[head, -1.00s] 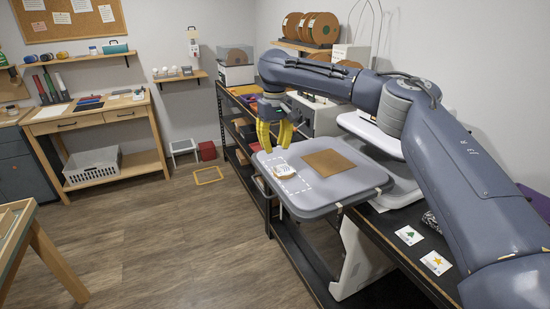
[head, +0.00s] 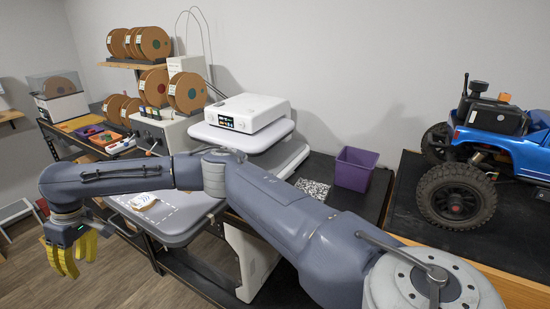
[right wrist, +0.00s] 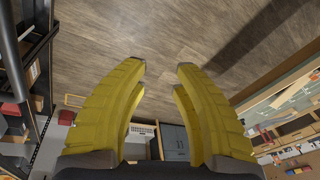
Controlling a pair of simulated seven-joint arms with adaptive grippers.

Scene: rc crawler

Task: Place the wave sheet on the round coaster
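The wave sheet (head: 142,199), small and white with faint markings, lies on the grey platform (head: 180,232) in the head view. A tan rim shows around it, which looks like the round coaster (head: 149,207) under it; the detail is too small to tell exactly how it sits. My right gripper (head: 75,266) hangs to the left of the platform, clear of the sheet. Its yellow fingers are apart and empty in the right wrist view (right wrist: 161,64), with bare floor beyond them. My left gripper is not in view. My right arm covers part of the platform.
A white device (head: 240,113) stands behind the platform. A purple bin (head: 354,168) and a speckled block (head: 312,188) are on the dark bench to the right. A blue crawler (head: 490,150) stands at the far right. Spools (head: 186,92) are at the back.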

